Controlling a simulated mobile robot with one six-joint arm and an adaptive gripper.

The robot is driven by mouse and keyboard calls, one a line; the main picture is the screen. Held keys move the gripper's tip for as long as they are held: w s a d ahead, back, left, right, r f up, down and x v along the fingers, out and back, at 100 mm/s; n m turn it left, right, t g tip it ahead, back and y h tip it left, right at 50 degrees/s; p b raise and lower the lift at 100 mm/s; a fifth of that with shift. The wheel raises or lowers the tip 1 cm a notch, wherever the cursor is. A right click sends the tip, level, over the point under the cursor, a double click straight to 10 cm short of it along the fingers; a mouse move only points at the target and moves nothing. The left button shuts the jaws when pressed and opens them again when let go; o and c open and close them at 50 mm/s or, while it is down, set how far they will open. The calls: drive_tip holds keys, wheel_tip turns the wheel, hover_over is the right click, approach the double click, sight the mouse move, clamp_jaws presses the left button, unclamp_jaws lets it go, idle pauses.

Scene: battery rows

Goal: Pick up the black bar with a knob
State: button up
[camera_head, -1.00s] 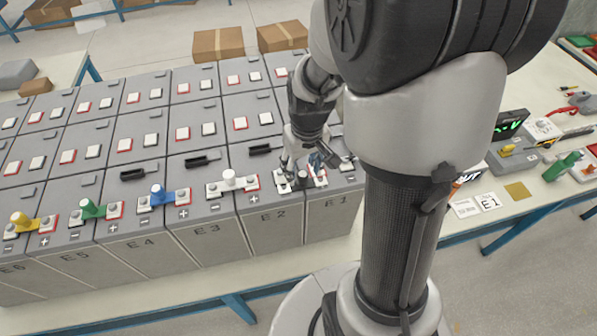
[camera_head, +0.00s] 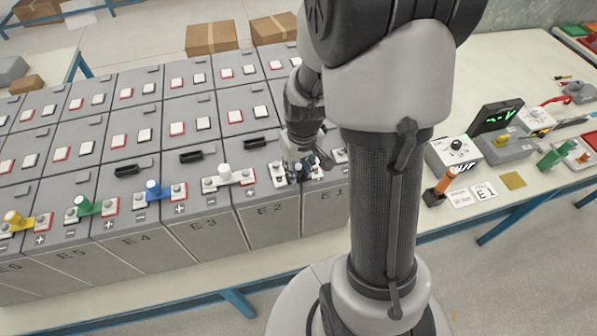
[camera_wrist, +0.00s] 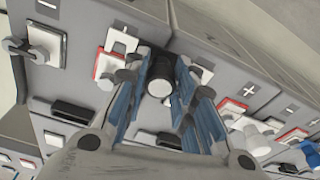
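My gripper (camera_wrist: 162,70) shows in the wrist view with its blue-padded fingers spread, one on each side of a black knob (camera_wrist: 160,86) with a pale round end. The fingers look close beside the knob; whether they touch it is unclear. The bar under the knob is mostly hidden by the fingers. In the head view my gripper (camera_head: 300,176) is down at the front terminals of battery E2 (camera_head: 270,209), close to E1, and hides the black bar there.
Bars with white (camera_head: 224,173), blue (camera_head: 153,188), green (camera_head: 83,204) and yellow (camera_head: 13,217) knobs bridge the batteries to the left. Black handles (camera_head: 191,156) lie behind them. A meter (camera_head: 496,117) and an orange-handled tool (camera_head: 446,181) are on the right table.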

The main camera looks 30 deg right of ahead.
clamp_jaws()
